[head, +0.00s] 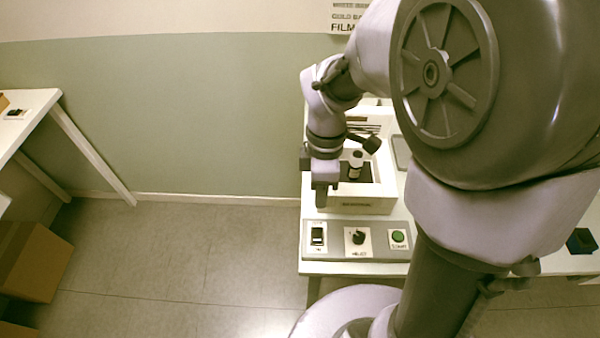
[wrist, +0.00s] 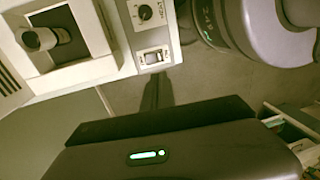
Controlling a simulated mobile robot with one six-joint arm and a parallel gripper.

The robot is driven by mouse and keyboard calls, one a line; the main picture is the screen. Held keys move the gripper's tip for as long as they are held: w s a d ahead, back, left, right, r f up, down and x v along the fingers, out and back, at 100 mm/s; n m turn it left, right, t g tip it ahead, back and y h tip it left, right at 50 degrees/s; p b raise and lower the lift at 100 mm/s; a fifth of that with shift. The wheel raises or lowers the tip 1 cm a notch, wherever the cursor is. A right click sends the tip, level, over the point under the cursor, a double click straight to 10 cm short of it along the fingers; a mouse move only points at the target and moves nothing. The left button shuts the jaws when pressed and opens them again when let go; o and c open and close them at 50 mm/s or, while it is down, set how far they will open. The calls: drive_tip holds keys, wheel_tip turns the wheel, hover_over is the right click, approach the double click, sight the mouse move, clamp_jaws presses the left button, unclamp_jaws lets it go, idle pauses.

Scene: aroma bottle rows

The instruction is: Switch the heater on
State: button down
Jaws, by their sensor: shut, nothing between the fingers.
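A grey control panel (head: 383,254) lies along the front edge of the white table. It carries a black rocker switch (head: 317,235) at the left, a dark rotary knob (head: 358,237) in the middle and a green button (head: 398,237) at the right. The rocker (wrist: 153,57) and knob (wrist: 145,12) also show in the wrist view. The rocker's position and small labels are unreadable. Behind the panel stands a white box-shaped unit (head: 345,206) with a dark recess holding a small cylinder. My gripper (head: 321,204) is shut and empty, pointing down near the rocker; I cannot tell whether they touch.
My arm hides much of the table's right side. A small dark teal block (head: 581,241) sits at the far right. Another white table (head: 20,125) stands at the left, with a cardboard box (head: 33,262) on the floor. The floor between the tables is clear.

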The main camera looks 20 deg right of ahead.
sight(317, 240)
drive_tip(key=f+b, duration=0.2)
drive_tip(key=f, duration=0.2)
drive_tip(key=s+f+b, duration=0.1)
drive_tip(key=f+b, duration=0.1)
drive_tip(key=f, duration=0.3)
drive_tip(key=s+f+b, duration=0.1)
drive_tip(key=f+b, duration=0.2)
drive_tip(key=f, duration=0.2)
drive_tip(key=shift+a, duration=0.3)
drive_tip(key=shift+w, duration=0.1)
